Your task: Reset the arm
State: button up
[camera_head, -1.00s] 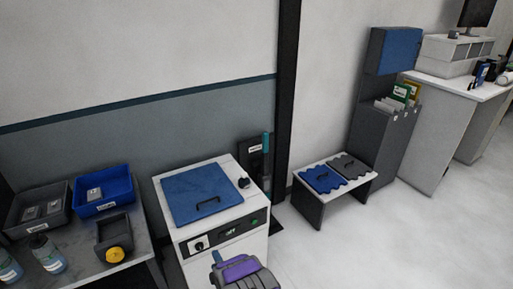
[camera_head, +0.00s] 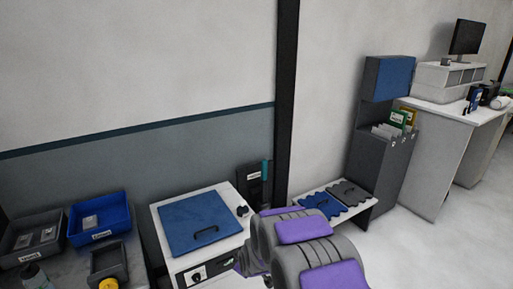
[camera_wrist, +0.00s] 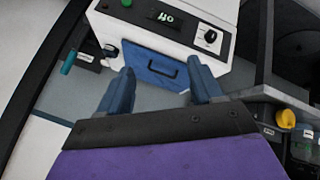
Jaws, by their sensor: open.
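My arm, grey with purple panels, rises into the lower middle of the head view (camera_head: 305,250), in front of the white machine (camera_head: 165,228). My gripper is hidden or cannot be made out there. In the wrist view my gripper (camera_wrist: 160,92) shows two blue fingers spread apart, with nothing between them. Beyond the fingers is the machine's front, upside down in that view, with a lit display (camera_wrist: 163,17), a dial and the blue lid (camera_wrist: 150,70) with its dark handle.
A low bench (camera_head: 352,212) with two wavy pads stands right of the machine, before a grey cabinet (camera_head: 368,150). Open floor (camera_head: 430,250) lies at right.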

jog(key=s+d+r+m+g+h, duration=0.1)
jog(key=s+d+r+m+g, duration=0.15)
jog(key=s+d+r, duration=0.6)
jog(key=s+d+r+m+g+h, duration=0.15)
jog(key=s+d+r+m, duration=0.35)
jog(key=s, duration=0.7)
jog(key=s+d+r+m+g, duration=0.2)
jog(key=s+r, duration=0.1)
jog(key=s, duration=0.9)
jog(key=s+d+r+m+g, duration=0.2)
jog(key=s+r+g, duration=0.1)
jog(key=s, duration=0.9)
jog(key=shift+s+d+r, duration=0.25)
jog(key=shift+d+r, duration=0.15)
